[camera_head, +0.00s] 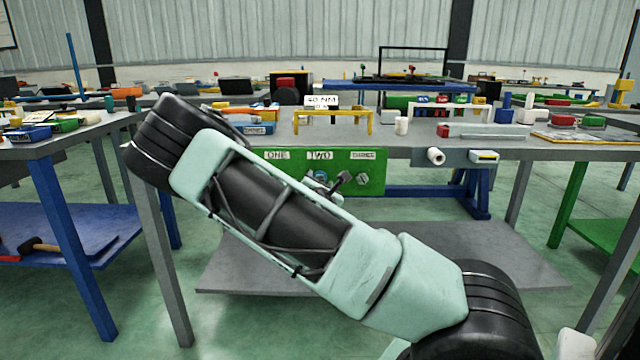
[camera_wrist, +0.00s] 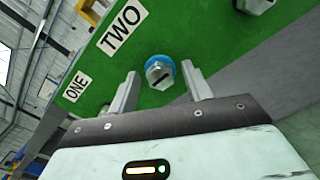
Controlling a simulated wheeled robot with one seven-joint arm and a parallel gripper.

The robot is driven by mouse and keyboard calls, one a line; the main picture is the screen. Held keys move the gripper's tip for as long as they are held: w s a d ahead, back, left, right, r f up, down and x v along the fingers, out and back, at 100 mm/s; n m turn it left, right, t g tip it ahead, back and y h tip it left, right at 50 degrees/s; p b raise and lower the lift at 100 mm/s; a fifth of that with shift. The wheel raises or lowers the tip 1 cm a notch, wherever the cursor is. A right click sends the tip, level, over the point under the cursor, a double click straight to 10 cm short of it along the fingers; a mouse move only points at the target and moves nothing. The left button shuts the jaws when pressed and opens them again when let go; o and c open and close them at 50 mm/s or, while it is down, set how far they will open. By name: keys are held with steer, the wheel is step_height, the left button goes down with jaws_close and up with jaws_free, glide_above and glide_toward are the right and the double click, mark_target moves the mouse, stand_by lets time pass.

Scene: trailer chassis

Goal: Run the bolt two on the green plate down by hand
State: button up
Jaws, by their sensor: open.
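The green plate (camera_head: 372,160) hangs upright at the front edge of the grey workbench, with labels ONE, TWO and THREE. It fills much of the wrist view (camera_wrist: 205,35). Bolt two (camera_wrist: 159,73), a silver hex head with a dark slot and a blue ring behind it, sits below the TWO label. My gripper (camera_wrist: 160,92) is open, one finger on each side of the bolt head, with gaps visible. In the head view my arm hides the left part of the plate, and the gripper is hard to make out. Another bolt head (camera_wrist: 255,5) shows at the top edge.
The workbench top (camera_head: 400,140) carries a yellow stand (camera_head: 333,113) with a 40 NM sign and a white cylinder (camera_head: 401,126). A grey bracket (camera_head: 455,157) hangs right of the plate. A blue-legged table (camera_head: 75,240) stands at the left.

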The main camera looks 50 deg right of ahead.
steer(key=c, duration=1)
steer(key=shift+m, duration=0.4)
